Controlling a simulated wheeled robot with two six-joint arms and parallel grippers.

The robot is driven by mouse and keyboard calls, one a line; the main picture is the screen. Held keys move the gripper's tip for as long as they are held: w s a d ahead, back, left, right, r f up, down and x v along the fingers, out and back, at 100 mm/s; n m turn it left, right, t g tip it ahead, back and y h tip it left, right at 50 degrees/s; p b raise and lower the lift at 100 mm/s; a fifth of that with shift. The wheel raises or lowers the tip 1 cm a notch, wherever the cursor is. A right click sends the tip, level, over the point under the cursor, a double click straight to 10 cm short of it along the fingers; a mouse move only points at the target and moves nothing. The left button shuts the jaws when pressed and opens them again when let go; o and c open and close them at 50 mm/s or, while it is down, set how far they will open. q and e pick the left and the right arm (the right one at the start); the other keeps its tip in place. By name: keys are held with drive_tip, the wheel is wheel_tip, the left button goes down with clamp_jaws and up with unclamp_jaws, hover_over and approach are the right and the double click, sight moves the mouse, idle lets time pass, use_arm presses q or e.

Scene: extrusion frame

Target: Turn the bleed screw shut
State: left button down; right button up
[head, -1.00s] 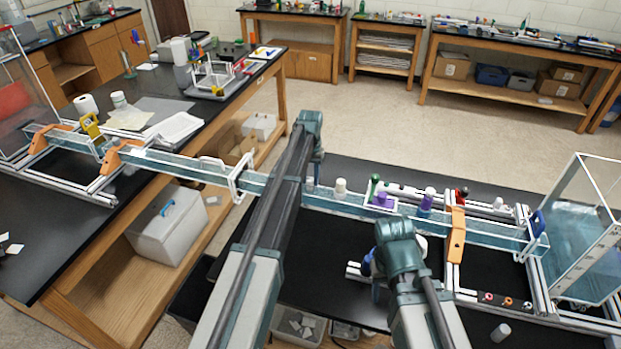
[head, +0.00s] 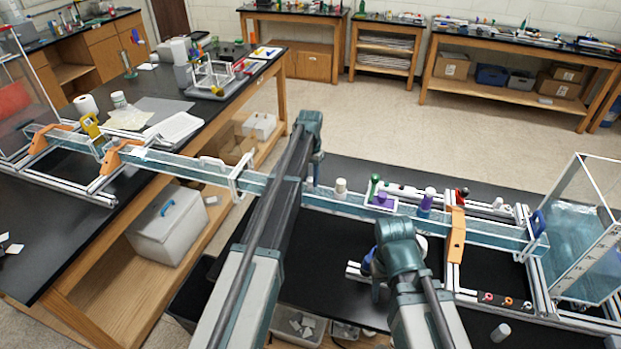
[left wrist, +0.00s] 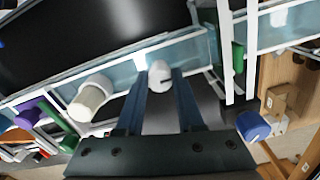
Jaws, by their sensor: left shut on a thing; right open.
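The bleed screw (left wrist: 160,72), a white knob with a dark slot, stands on the clear blue channel in the left wrist view. My left gripper (left wrist: 158,84) is shut on it, with one dark blue finger on each side. My right arm is bent low over the near side of the channel. Its gripper (head: 372,265) is mostly covered by its own wrist, and its fingers hold nothing that I can see.
A beige-white cylinder (left wrist: 90,97) stands on the channel beside my left gripper; it also shows in the head view (head: 340,187). A blue cap (left wrist: 253,126) lies on the other side. An orange bracket (head: 456,235) and a clear tank (head: 583,235) stand further right.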

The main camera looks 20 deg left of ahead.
sight(310, 179)
use_arm(q)
drive_tip(key=c, duration=0.5)
unclamp_jaws()
drive_tip(key=shift+c, duration=0.2)
drive_tip(key=shift+r, duration=0.15)
wheel_tip(310, 179, up, 14)
drive_tip(key=p, duration=1.3)
drive_tip(key=shift+f+p, duration=0.25)
drive_tip(key=shift+p, duration=0.15)
